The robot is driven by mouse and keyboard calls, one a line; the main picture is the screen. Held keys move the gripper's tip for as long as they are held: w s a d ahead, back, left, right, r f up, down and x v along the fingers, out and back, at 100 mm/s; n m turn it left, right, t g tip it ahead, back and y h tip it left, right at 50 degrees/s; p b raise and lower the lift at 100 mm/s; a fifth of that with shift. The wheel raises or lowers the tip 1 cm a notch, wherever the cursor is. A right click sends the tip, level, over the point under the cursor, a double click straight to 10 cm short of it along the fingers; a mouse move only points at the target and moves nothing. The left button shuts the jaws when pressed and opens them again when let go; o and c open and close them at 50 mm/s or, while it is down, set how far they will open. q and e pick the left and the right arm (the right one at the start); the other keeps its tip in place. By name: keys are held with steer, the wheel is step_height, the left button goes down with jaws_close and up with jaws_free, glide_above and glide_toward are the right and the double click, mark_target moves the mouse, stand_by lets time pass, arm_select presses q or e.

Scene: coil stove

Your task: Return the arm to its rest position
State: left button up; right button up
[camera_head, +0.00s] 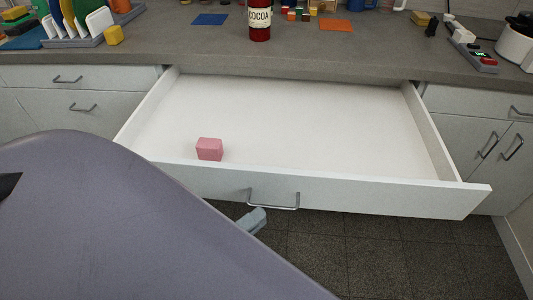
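My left arm (150,225) comes in from the left as a large purple-grey link across the lower left of the head view. A small grey-blue part of my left gripper (252,221) shows past the arm's edge, just below and in front of the drawer handle (272,203). The rest of that gripper is hidden behind the arm, so I cannot tell whether it is open or touches the handle. My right gripper is not in view.
The white drawer (330,187) is pulled out, with a pink block (209,149) inside at the front left. The grey counter (340,63) behind holds a cocoa bottle (260,22), a dish rack (75,40) and a yellow block (114,35). Dark floor (350,255) lies below.

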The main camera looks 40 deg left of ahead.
arm_select(q)
steer(key=shift+v, duration=1)
steer(key=shift+s, duration=0.1)
